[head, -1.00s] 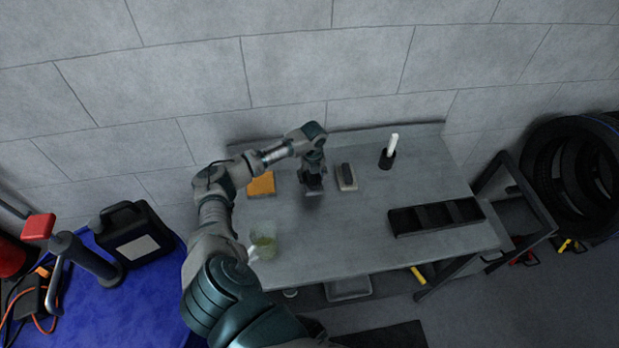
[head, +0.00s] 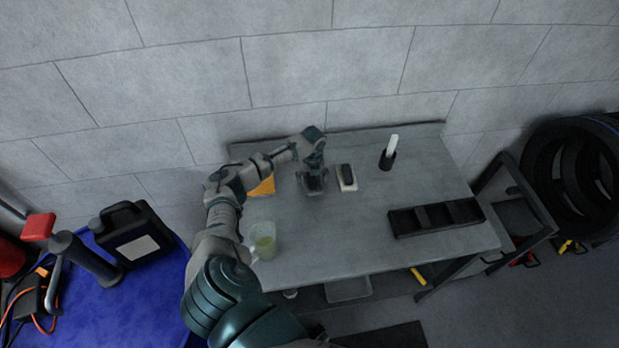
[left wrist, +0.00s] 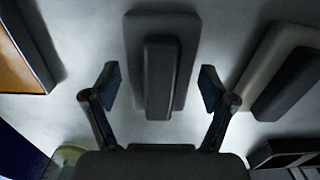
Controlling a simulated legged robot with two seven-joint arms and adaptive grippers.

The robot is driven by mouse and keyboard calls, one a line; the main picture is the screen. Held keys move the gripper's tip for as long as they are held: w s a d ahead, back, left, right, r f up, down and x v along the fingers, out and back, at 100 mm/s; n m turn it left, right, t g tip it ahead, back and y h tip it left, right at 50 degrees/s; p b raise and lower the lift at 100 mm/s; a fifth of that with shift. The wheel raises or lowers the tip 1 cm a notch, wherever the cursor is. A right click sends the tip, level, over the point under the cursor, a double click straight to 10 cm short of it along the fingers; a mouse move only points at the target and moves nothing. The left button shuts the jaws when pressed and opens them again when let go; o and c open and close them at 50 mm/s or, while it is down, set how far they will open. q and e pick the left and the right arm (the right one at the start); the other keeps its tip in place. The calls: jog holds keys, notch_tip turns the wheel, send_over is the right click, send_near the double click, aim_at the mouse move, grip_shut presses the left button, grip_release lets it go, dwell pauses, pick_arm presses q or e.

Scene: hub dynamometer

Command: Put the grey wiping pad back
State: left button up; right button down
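The grey wiping pad (left wrist: 163,78), a flat grey base with a darker raised grip, lies under my left gripper in the left wrist view. My left gripper (left wrist: 160,88) is open, with one finger on each side of the pad and a visible gap on both sides. In the head view my left gripper (head: 314,186) points down over the back left of the grey table (head: 350,235) and mostly hides the pad. My right gripper is not in view.
A pale pad with a dark grip (head: 347,178) lies close to the right. An orange pad (head: 262,186) is at left, a translucent cup (head: 263,242) nearer. A black holder with a white stick (head: 388,158) and black compartment tray (head: 437,218) stand right. The table's middle is clear.

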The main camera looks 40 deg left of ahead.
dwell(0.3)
pick_arm(q)
notch_tip(320, 180, up, 12)
jog(key=shift+r, duration=0.2)
jog(key=shift+d, duration=0.1)
dwell(0.5)
